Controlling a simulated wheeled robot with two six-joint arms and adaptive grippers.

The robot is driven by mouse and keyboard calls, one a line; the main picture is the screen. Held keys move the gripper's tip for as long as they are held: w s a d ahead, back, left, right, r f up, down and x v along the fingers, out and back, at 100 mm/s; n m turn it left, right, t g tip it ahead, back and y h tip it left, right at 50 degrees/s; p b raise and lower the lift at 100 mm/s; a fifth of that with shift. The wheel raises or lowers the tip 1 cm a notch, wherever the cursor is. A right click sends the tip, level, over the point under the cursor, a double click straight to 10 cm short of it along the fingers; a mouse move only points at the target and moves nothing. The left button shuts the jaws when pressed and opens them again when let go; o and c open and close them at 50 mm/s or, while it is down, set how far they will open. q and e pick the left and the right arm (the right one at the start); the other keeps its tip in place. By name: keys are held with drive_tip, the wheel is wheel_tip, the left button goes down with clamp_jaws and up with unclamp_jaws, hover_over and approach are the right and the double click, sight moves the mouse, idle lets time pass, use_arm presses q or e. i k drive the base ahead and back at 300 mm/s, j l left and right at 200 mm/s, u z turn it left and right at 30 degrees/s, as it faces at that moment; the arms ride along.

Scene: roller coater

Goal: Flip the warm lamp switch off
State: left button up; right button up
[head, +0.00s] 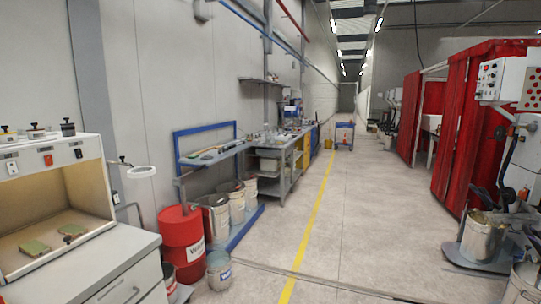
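A beige light booth (58,215) stands at the left on a white cabinet. The labels are too small to read, so I cannot tell which one is the warm lamp's or how each is set. Neither of my grippers is in view.
The white cabinet (100,268) with drawers fills the lower left. A red drum (182,238) and several pails stand beyond it by a blue-framed bench (205,155). Red curtains (455,125) and machinery line the right. The grey floor (325,215) between is clear.

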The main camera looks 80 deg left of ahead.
sight(48, 160)
drive_tip(key=u, duration=4.45)
